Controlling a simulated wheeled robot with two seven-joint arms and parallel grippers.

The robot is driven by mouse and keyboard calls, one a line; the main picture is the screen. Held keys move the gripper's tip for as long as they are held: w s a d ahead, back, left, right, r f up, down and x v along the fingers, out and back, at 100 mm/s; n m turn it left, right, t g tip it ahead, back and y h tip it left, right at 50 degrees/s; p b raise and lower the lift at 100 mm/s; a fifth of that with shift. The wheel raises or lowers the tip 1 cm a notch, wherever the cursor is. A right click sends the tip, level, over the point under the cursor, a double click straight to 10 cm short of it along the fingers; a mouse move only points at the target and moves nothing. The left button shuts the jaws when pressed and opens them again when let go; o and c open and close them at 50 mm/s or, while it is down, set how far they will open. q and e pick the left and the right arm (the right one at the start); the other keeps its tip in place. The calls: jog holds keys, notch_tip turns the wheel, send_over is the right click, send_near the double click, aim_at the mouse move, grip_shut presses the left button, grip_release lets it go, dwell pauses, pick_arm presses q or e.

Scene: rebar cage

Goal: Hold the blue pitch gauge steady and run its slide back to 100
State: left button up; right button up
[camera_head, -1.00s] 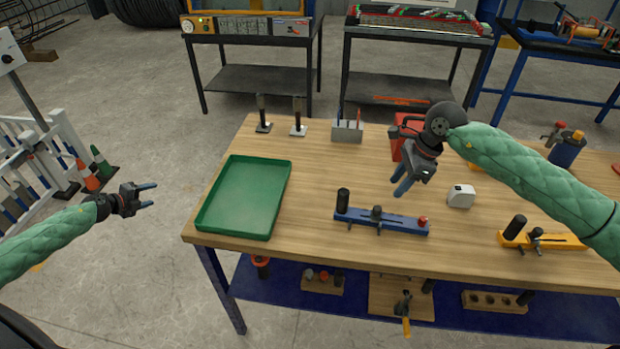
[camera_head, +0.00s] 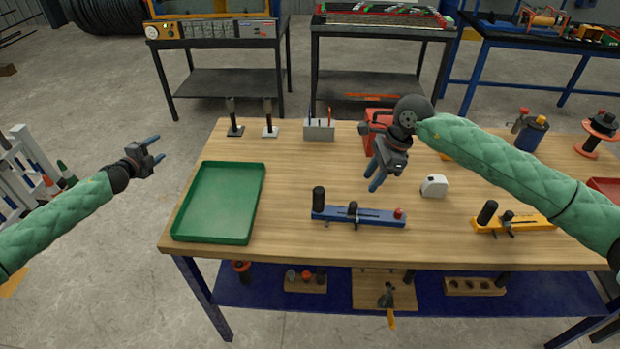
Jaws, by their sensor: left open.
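The blue pitch gauge (camera_head: 335,215) lies on the wooden table, its long side across the picture. It has a tall black grip at its left end, a dark slide (camera_head: 353,210) with a small lever near its middle, and a red knob (camera_head: 398,213) at its right end. Its scale marks are too small to read. My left gripper (camera_head: 156,149) is open and empty, left of the table and far from the gauge. My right gripper (camera_head: 374,181) is above the table, over the gauge's right half and apart from it. Its two fingers point down with a narrow gap, holding nothing.
A green tray (camera_head: 213,205) is at the table's left. A white block (camera_head: 433,186) and a yellow gauge (camera_head: 535,222) lie to the right. A red box (camera_head: 377,140), a grey holder (camera_head: 319,131) and two dark upright posts stand behind. The wood in front of the blue gauge is clear.

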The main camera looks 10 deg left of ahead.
pick_arm(q)
jog(key=w+d+r+n+g, duration=0.2)
jog(key=w+d, duration=0.1)
jog(key=d, duration=1)
jog(key=w+d+r+n+g, duration=0.1)
jog(key=w+d+n+g, duration=0.15)
jog(key=d, duration=0.95)
jog(key=w+d+r+n+g, duration=0.15)
jog(key=w+d, duration=0.25)
jog(key=d, duration=0.9)
jog(key=s+d+r+m+g+h, duration=0.15)
jog(key=s+d, duration=0.25)
jog(key=d, duration=0.6)
jog(key=m+g+y, duration=0.3)
jog(key=m+g, duration=0.3)
jog(key=g, duration=0.2)
send_over(318, 199)
jog(key=w, duration=0.3)
jog(key=shift+s+f, duration=0.1)
jog(key=shift+s, duration=0.15)
jog(key=shift+s+a+f+g, duration=0.25)
jog(key=shift+s+f, duration=0.1)
jog(key=shift+f, duration=3.7)
